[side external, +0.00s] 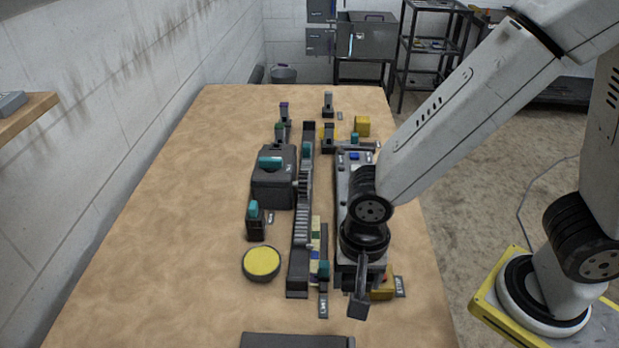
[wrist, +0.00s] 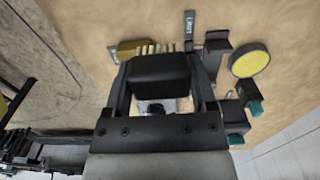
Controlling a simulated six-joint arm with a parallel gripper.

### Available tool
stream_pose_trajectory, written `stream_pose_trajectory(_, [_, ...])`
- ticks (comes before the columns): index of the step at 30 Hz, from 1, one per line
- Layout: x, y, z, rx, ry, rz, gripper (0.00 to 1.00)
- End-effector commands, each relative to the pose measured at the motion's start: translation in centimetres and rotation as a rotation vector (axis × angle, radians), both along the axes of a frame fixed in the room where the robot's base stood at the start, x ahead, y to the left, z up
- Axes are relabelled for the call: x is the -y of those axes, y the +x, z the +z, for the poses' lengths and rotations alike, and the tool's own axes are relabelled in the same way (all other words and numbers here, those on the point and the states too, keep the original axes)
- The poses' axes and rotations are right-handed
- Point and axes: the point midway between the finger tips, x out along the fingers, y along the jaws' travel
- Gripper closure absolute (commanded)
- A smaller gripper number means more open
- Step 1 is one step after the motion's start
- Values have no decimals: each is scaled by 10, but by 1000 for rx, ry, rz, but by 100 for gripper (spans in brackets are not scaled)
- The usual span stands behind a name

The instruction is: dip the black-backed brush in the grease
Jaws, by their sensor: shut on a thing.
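The black-backed brush (wrist: 160,70) is between the two fingers of my gripper (wrist: 160,84) in the wrist view, with pale bristles showing along its far edge. My gripper is shut on it. In the side view my gripper (side external: 360,290) is at the near right of the fixtures, and the brush is hard to tell from the dark fingers there. The grease appears as a yellow round surface (side external: 262,262) in a low dark dish on the table, left of my gripper and apart from it. It also shows at the right of the wrist view (wrist: 251,63).
A long dark toothed rail (side external: 300,225) stands between the grease and my gripper. A dark box with a teal top (side external: 273,185) and a small teal-topped post (side external: 255,220) stand behind the grease. A dark flat piece (side external: 297,341) lies at the near edge. The table's left side is clear.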

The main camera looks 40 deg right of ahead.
Motion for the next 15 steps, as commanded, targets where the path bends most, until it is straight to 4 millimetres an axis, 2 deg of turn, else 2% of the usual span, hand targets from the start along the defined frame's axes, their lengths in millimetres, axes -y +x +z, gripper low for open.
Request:
stream_pose_trajectory(8, [-17, 45, -2, 1, 1, -3, 74])
stream_pose_trajectory(15, [-30, 98, -7, 1, 1, -4, 74])
